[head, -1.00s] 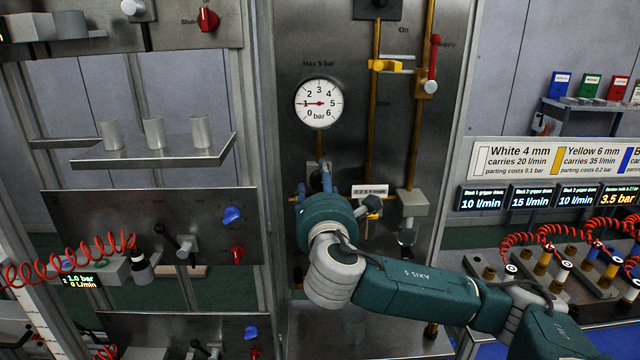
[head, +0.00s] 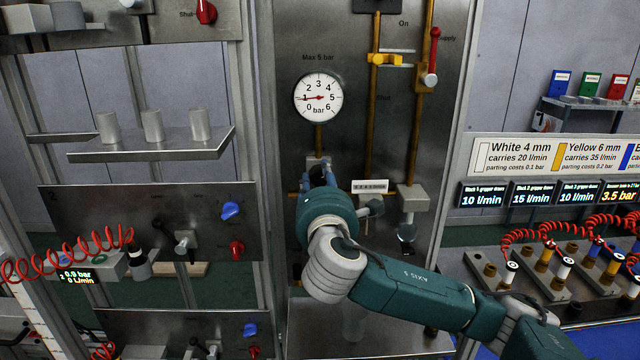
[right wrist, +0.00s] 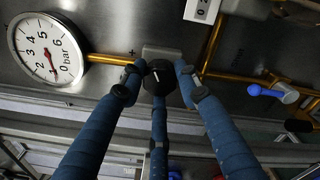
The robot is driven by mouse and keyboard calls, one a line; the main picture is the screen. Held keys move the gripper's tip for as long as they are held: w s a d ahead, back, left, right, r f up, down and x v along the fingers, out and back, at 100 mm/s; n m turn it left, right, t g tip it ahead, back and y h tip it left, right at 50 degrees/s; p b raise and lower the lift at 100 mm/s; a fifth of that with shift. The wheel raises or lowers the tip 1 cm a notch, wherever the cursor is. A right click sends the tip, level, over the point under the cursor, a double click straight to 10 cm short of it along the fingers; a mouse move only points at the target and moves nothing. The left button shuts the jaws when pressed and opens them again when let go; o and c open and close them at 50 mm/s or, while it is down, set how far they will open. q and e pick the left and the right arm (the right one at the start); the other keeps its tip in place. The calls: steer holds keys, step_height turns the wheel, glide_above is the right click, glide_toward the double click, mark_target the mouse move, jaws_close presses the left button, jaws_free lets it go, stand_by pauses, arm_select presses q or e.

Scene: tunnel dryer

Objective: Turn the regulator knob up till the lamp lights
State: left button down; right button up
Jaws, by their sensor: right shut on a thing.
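The black regulator knob (right wrist: 158,77) with a white mark sits on a grey block on the steel panel, in the right wrist view. My right gripper (right wrist: 160,80) has its blue fingers around the knob and is shut on it. I cannot make out a lit lamp. My left gripper is not in view.
A small white counter (head: 370,186) and a grey filter block (head: 413,198) are right of my wrist. A yellow lever (head: 385,59) and a red handle (head: 434,50) are above. A display (head: 77,277) at left reads 0.9 bar.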

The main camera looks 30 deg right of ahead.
steer(key=m, duration=0.2)
steer(key=m+b, duration=0.1)
steer(key=m, duration=0.1)
steer(key=m+b, duration=0.1)
steer(key=shift+a+f+m, duration=0.1)
steer(key=shift+f+m, duration=0.2)
steer(key=shift+m, duration=0.1)
steer(key=m+b, duration=0.1)
steer(key=m, duration=0.5)
steer(key=shift+b, duration=0.35)
steer(key=m, duration=0.7)
steer(key=shift+w+r+h+b, duration=0.1)
steer(key=shift+r+h+b, duration=0.05)
steer(key=shift+h+b, duration=0.2)
steer(key=m, duration=0.3)
steer(key=shift+r+m, duration=0.15)
steer(key=shift+m, duration=1.55)
steer(key=o, duration=1.1)
steer(key=shift+o, duration=0.2)
